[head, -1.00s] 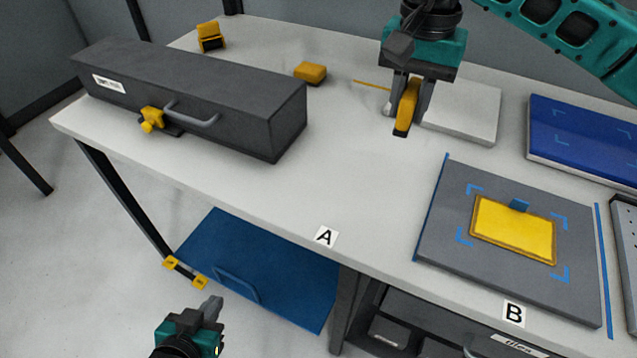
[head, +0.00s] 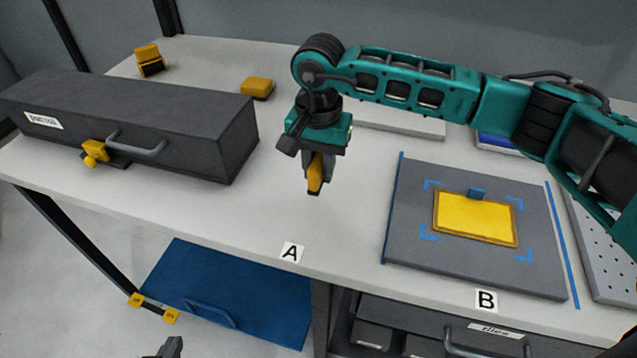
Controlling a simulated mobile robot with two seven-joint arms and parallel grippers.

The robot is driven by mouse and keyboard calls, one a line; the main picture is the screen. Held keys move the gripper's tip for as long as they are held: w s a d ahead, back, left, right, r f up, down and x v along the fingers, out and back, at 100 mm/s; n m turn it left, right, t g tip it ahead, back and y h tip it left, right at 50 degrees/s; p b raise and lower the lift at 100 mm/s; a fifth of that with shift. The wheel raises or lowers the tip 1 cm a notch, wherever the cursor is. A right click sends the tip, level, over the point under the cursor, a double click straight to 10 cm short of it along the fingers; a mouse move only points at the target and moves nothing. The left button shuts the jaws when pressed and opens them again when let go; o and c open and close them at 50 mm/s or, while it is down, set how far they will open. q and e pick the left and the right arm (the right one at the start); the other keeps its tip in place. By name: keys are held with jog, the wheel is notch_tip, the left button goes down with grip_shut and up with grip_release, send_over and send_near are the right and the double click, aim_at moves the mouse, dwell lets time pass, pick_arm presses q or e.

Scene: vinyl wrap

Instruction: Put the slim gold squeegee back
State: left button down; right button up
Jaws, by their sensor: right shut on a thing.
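My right gripper (head: 315,184) is shut on the gold squeegee (head: 315,173), which hangs down between the fingers with a dark lower edge. It is held above the bare middle of the white table, to the right of the long dark grey case. Part of the squeegee is hidden by the fingers. Of my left gripper (head: 172,347) only a grey tip shows at the bottom edge, away from the table, so its jaws cannot be judged.
The dark grey case (head: 190,125) has a handle and yellow latch. Yellow blocks (head: 257,88) (head: 148,58) stand behind it. A grey board (head: 410,235) with a yellow panel (head: 475,218) lies at right, near label B. A pale slab (head: 400,128) is partly behind my arm. Label A (head: 291,252) marks the front edge.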

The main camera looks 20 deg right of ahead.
aim_at(319, 156)
notch_tip(319, 156, down, 5)
jog(key=shift+f, duration=0.25)
jog(key=o, duration=0.9)
jog(key=shift+r, duration=0.15)
jog(key=shift+o, duration=0.2)
jog(key=shift+r, duration=0.15)
notch_tip(319, 156, up, 12)
jog(key=shift+s, duration=0.1)
